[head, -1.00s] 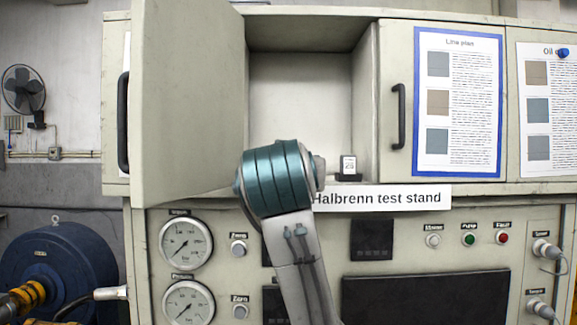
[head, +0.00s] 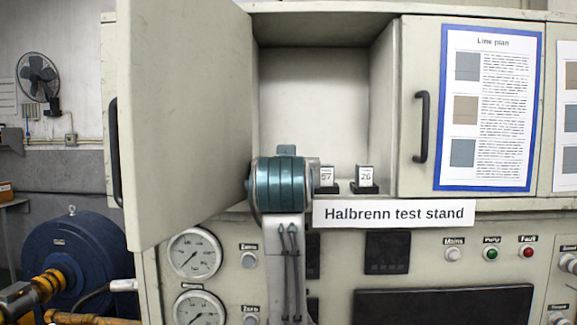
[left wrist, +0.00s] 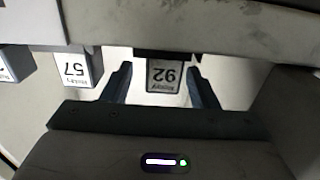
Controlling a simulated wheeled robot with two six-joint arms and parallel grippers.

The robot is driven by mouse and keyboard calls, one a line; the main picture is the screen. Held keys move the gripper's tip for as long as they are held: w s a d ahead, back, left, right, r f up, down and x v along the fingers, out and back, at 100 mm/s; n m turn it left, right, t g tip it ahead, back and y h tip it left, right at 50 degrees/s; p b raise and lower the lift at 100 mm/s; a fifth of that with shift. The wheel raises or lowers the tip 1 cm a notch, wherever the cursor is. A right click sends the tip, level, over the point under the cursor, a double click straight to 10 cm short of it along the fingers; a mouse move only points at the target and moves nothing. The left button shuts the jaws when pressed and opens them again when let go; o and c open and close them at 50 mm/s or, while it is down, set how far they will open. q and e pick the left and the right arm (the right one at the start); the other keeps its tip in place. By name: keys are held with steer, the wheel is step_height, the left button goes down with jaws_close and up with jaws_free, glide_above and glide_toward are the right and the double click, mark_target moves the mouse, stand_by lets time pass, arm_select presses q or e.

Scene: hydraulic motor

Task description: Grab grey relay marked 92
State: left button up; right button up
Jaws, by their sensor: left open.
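The relay marked 92 (left wrist: 165,76) shows upside down in the left wrist view, with a pale label face and dark edges. My left gripper (left wrist: 158,72) is open, with one dark finger on each side of this relay. Gaps show between the fingers and the relay; I cannot tell how deep the fingers reach. In the head view my teal-jointed arm hides relay 92 and the fingers.
A relay marked 57 (head: 327,179) and one marked 26 (head: 366,178) stand to the right on the open cabinet's floor. Relay 57 also shows in the left wrist view (left wrist: 76,70). The open door (head: 180,120) stands at left; the closed door (head: 420,60) is at right.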

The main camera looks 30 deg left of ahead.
arm_select(q)
steer(key=shift+a+p+x, duration=0.2)
steer(key=shift+p+x, duration=0.15)
steer(key=shift+x, duration=0.7)
steer(key=shift+d, duration=0.2)
steer(key=c, duration=0.6)
steer(key=shift+s+a, duration=0.1)
steer(key=c, duration=0.5)
steer(key=shift+o, duration=0.2)
steer(key=shift+r, duration=0.1)
